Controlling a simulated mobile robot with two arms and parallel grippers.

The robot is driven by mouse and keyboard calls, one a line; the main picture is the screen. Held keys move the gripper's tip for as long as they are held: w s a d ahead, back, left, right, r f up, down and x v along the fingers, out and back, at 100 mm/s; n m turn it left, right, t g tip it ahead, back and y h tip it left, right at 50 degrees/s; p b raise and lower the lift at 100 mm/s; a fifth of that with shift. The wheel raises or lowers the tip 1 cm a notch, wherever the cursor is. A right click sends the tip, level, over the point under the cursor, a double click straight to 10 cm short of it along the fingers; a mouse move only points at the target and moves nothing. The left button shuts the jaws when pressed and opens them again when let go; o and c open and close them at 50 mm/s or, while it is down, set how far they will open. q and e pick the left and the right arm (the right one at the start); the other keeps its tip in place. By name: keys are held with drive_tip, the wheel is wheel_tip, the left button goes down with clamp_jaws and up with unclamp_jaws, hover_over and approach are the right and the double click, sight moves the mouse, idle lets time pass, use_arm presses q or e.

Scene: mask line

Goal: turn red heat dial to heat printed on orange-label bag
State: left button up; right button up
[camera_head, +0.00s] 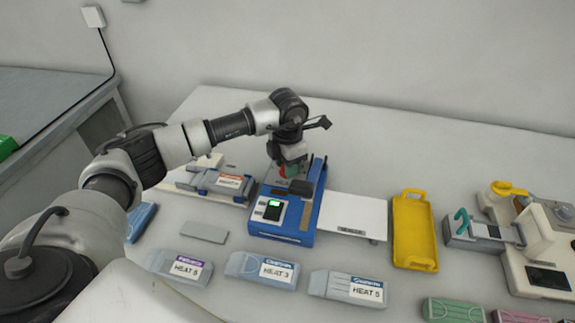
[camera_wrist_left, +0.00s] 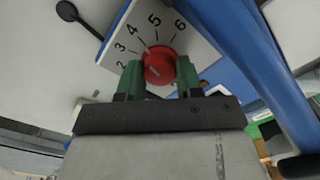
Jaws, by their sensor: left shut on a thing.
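My left gripper (camera_head: 290,169) is over the blue sealing machine (camera_head: 285,232), at its far left part. In the left wrist view its green fingers (camera_wrist_left: 159,72) are shut on the red heat dial (camera_wrist_left: 159,64), one on each side. The numbers 2, 3, 4, 5 and 6 arc around the dial on a white plate. A pale mark shows on the dial face, but I cannot tell which number it points to. The orange-label bag (camera_head: 230,186) lies on a holder left of the machine; its print is too small to read surely.
Bags with purple (camera_head: 180,268) and blue labels (camera_head: 262,270) (camera_head: 347,289) lie along the front, printed HEAT 5, HEAT 3 and HEAT 5. A yellow tray (camera_head: 414,232) and a beige machine (camera_head: 535,245) stand to the right. A white board (camera_head: 352,215) adjoins the blue machine.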

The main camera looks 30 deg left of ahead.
use_arm(q)
drive_tip(key=shift+w+r, duration=0.1)
drive_tip(key=shift+r, duration=0.05)
drive_tip(key=o, duration=0.9)
wheel_tip(320, 180, up, 11)
drive_tip(key=shift+f+b, duration=0.15)
drive_tip(key=shift+b, duration=0.6)
